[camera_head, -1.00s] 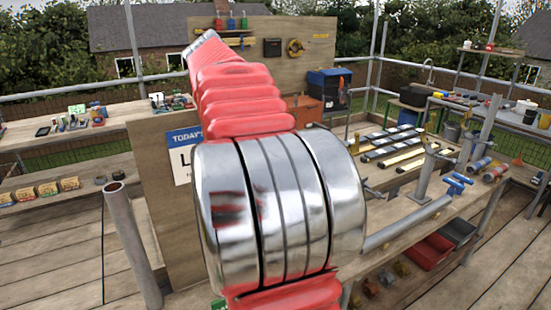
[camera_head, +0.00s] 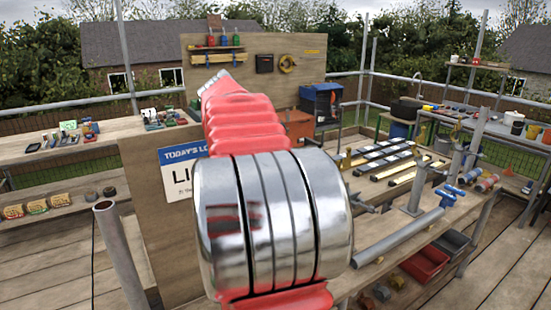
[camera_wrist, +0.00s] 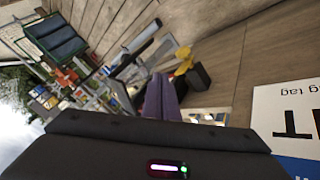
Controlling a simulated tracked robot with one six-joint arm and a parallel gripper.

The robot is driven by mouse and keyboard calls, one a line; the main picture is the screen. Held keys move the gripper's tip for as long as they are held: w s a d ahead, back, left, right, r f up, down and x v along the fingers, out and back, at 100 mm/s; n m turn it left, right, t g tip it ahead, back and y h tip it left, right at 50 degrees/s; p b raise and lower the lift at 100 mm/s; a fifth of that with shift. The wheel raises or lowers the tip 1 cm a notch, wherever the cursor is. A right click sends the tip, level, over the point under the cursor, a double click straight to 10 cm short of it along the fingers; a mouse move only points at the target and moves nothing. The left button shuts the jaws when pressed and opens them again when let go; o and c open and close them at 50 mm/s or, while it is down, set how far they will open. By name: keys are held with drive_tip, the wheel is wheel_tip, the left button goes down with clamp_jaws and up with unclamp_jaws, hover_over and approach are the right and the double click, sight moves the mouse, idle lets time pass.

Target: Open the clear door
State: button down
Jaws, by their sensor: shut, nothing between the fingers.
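I cannot make out a clear door for certain in either view. My red and silver arm fills the middle of the head view and hides part of the board. My gripper (camera_wrist: 160,96) shows in the wrist view as purple-grey fingers, shut and empty, pointing along the wooden board. It touches nothing that I can see.
A wooden board (camera_head: 150,215) with a "TODAY'S" sign (camera_head: 175,176) stands close to my arm. A bench with a metal pipe (camera_head: 398,238) is at right; a post (camera_head: 118,250) stands at left.

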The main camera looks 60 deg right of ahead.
drive_tip(key=x, duration=0.4)
drive_tip(key=shift+f, duration=0.1)
drive_tip(key=s, duration=0.1)
drive_tip(key=s+d, duration=0.2)
drive_tip(key=shift+s, duration=0.35)
drive_tip(key=shift+s, duration=0.15)
